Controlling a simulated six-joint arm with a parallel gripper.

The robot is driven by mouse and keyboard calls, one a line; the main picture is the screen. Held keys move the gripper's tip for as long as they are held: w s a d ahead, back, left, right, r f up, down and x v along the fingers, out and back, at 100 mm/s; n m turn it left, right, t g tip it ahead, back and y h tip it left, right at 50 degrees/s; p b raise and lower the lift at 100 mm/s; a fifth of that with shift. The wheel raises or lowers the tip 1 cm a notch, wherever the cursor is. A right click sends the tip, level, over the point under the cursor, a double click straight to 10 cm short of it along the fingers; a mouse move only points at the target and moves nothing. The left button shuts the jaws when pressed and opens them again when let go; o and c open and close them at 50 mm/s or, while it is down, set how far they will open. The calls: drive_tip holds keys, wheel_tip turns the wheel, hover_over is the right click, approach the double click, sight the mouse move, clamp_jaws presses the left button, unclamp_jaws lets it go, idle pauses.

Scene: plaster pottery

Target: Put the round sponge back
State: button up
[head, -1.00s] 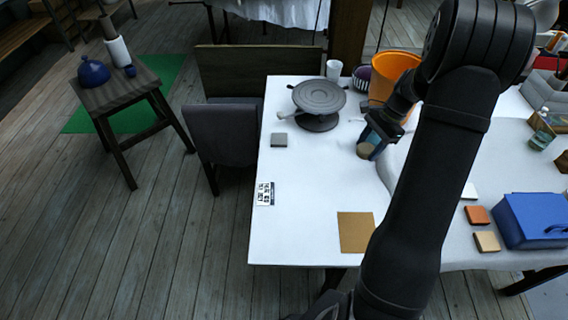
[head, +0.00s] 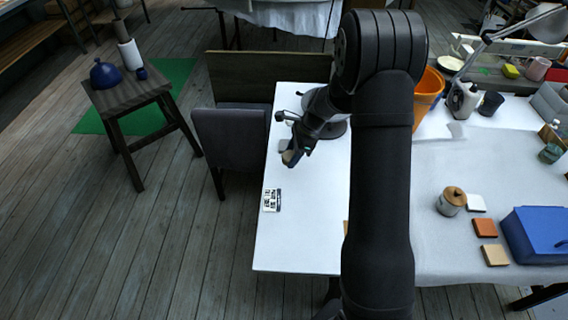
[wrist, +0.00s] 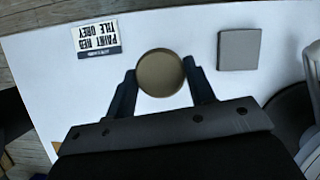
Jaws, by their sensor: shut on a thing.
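The round sponge (wrist: 160,73) is a tan-olive disc between the two fingers of my gripper (wrist: 159,82) in the wrist view. My gripper is shut on it, one finger on each side. In the head view my gripper (head: 293,153) is over the left part of the white table, and the sponge (head: 287,157) shows as a small tan edge at its tip. Whether the sponge touches the table I cannot tell.
A grey square tile (wrist: 239,49) lies right of the sponge in the wrist view; a printed card (wrist: 95,40) lies to its left. The grey turntable (head: 334,128) is partly behind my arm.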

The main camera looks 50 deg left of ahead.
sight(285, 153)
drive_tip(key=shift+s+a+f, duration=0.35)
drive_tip(key=shift+a+f, duration=0.1)
drive_tip(key=shift+a, duration=0.15)
drive_tip(key=shift+s+a+f, duration=0.3)
drive_tip(key=shift+a+f, duration=0.15)
drive_tip(key=shift+a, duration=0.15)
drive_tip(key=shift+f, duration=1.95)
drive_tip(key=shift+f, duration=0.1)
drive_tip(key=o, duration=0.9)
drive_tip(key=v, duration=1.2)
drive_tip(key=shift+s, duration=0.1)
